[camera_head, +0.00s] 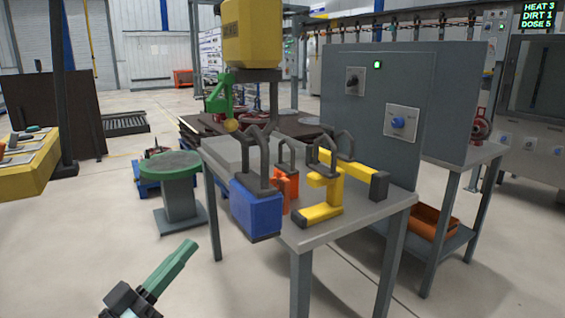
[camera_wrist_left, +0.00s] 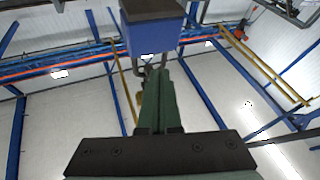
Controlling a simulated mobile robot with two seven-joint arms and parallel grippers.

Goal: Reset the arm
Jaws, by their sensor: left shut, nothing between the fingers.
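My left gripper (camera_head: 188,247) is at the bottom left of the head view, with its green fingers closed together, holding nothing. It points up and to the right, in front of the table and apart from it. In the left wrist view the closed green fingers (camera_wrist_left: 158,80) show against the ceiling structure. My right gripper is out of view.
The table also holds an orange hooked part (camera_head: 287,188) and yellow hooked parts (camera_head: 324,200). A grey control panel (camera_head: 385,100) with a blue knob stands behind. A green-topped stool (camera_head: 170,165) is left of the table. Open floor lies at the lower left.

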